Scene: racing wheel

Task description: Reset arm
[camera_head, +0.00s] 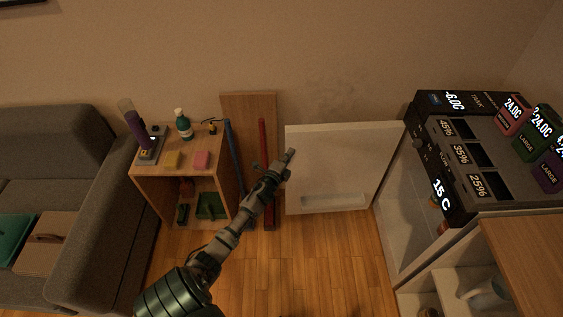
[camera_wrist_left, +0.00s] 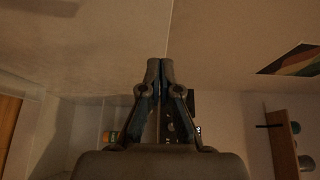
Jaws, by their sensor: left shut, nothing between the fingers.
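My left arm comes in from the lower left of the head view and reaches up toward the middle. My left gripper (camera_head: 289,158) is at its end, in front of the left edge of an open white door (camera_head: 340,160). I cannot tell from this view whether it touches the door. In the left wrist view the left gripper (camera_wrist_left: 160,66) has its fingertips together, with nothing between them. My right gripper is in neither view.
A white cabinet (camera_head: 402,225) stands open at right, with a dark display panel (camera_head: 465,150) on top. A wooden shelf unit (camera_head: 150,185) holding bottles and sponges stands at left, beside a grey sofa (camera_head: 110,210). Wooden floor (camera_head: 310,260) is clear in the middle.

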